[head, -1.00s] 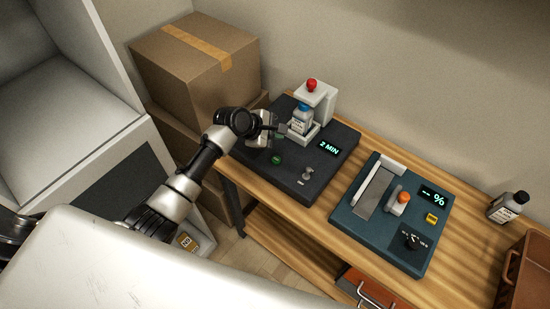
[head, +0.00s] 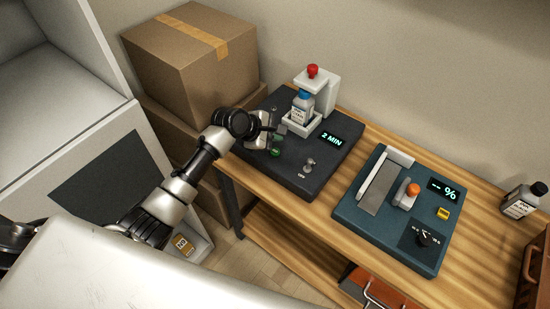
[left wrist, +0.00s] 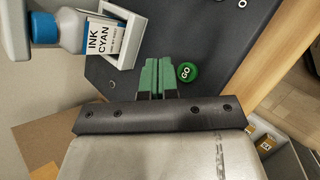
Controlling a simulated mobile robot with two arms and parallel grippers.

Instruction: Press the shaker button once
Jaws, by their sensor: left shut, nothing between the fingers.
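The shaker (head: 318,163) is a dark plate on the wooden table, with a "2 MIN" display. A bottle with a blue cap, labelled ink cyan (head: 301,109), stands in its white holder under a red knob (head: 313,71). The bottle also shows in the left wrist view (left wrist: 85,34). The green GO button (left wrist: 188,72) is just right of my left fingertips in the left wrist view; in the head view the button (head: 275,153) is just below them. My left gripper (head: 277,136) is shut and empty above the plate; its green fingers show in the left wrist view (left wrist: 157,62). My right gripper is not in view.
A teal device (head: 385,236) with an orange knob (head: 413,189), a percent display and a dial stands to the right. Another bottle (head: 522,202) and a brown crate (head: 534,270) are at the right end. Cardboard boxes (head: 190,60) stand behind my left arm.

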